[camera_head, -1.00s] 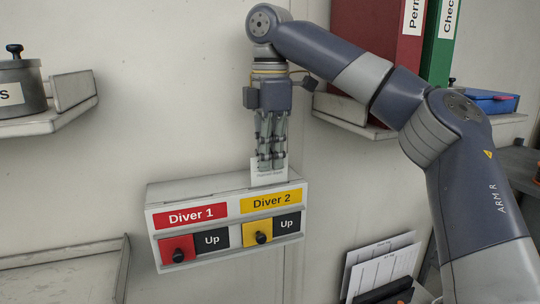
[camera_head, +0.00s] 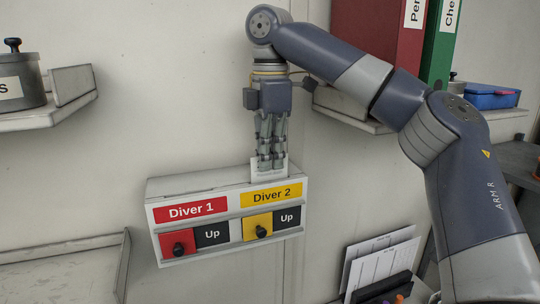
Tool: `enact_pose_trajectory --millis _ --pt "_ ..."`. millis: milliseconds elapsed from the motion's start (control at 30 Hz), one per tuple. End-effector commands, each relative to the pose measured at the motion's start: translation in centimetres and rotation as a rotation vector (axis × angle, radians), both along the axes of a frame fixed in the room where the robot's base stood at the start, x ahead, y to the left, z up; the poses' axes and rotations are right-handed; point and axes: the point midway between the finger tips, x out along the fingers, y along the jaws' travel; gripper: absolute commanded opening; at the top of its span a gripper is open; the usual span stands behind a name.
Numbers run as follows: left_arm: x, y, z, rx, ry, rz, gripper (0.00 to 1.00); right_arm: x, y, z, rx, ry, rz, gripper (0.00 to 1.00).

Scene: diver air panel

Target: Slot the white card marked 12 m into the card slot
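A small white card (camera_head: 256,172) stands upright at the top of the panel, above the yellow Diver 2 label (camera_head: 271,197). Its print is too small to read. My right gripper (camera_head: 271,163) points straight down with its fingers closed on the card. The card's lower edge meets the panel's top edge; I cannot tell how deep it sits in a slot. The diver panel (camera_head: 190,185) is a white box on the wall with a red Diver 1 label (camera_head: 191,209) and two windows reading Up. My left gripper is not in view.
A shelf with a grey pot (camera_head: 20,85) is at upper left, an empty tray (camera_head: 65,270) at lower left. Red (camera_head: 378,50) and green (camera_head: 439,45) binders and a blue box (camera_head: 490,96) stand at upper right. White sheets (camera_head: 380,265) stand in a holder at lower right.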

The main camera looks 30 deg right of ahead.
Motion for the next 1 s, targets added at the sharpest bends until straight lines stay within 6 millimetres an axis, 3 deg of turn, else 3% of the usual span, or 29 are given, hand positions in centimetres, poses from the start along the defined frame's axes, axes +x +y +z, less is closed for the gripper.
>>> enact_pose_trajectory --millis 767,900,1000 --pt "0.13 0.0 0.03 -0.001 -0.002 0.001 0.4 -0.03 -0.02 -0.96 0.0 -0.001 0.0 0.0" --pt "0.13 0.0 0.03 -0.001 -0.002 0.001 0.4 -0.03 -0.02 -0.96 0.0 0.0 0.0 0.27" --pt "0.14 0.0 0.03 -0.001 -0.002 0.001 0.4 -0.03 -0.01 -0.95 0.0 0.0 0.0 0.28"
